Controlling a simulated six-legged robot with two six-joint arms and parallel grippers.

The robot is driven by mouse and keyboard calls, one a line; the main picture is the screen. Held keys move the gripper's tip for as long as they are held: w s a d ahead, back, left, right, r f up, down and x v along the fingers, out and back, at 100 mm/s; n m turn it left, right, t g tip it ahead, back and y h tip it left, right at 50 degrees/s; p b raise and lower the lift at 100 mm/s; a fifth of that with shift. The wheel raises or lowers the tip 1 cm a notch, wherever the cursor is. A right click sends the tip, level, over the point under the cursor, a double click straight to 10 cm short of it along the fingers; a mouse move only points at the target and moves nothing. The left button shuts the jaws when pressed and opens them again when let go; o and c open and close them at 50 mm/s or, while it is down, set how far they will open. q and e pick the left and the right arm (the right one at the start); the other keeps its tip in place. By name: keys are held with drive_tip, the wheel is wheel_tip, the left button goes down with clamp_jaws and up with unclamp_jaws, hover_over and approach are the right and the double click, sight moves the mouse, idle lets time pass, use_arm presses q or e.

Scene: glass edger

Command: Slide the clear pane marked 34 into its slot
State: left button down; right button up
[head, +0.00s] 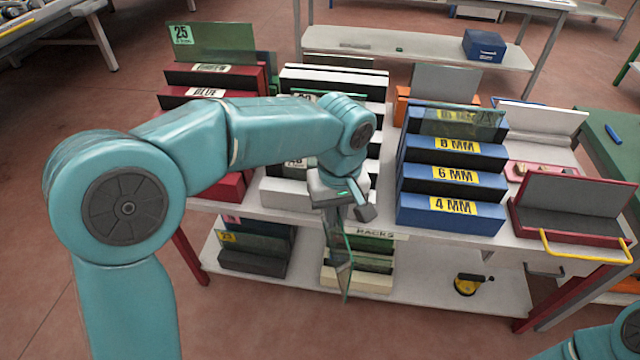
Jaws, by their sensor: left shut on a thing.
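My left gripper (345,205) is shut on a thin glass pane (345,268), held in front of the table's front edge. The pane hangs down from the jaws and shows nearly edge-on with a green edge, so no mark on it can be read. Behind my arm stands a white stepped rack (285,193) with slots and number labels; my arm and gripper hide much of it, and I cannot read a 34 there. My right gripper is out of view.
A red rack (212,75) with a pane marked 25 (212,42) stands left. A blue rack (452,190) marked in MM stands right, beside a red tray with yellow handle (570,222). The lower shelf (425,285) holds more racks and a yellow suction cup (468,285).

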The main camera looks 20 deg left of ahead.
use_arm(q)
drive_tip(key=a+f+m+b, duration=0.1)
drive_tip(key=a+f+m, duration=0.1)
drive_tip(key=f, duration=0.4)
drive_tip(key=a+f+m+b, duration=0.1)
drive_tip(key=a+f+m, duration=0.2)
drive_tip(key=f+m, duration=0.2)
drive_tip(key=shift+w+f, duration=0.15)
drive_tip(key=shift+f, duration=0.7)
drive_tip(key=shift+d, duration=0.1)
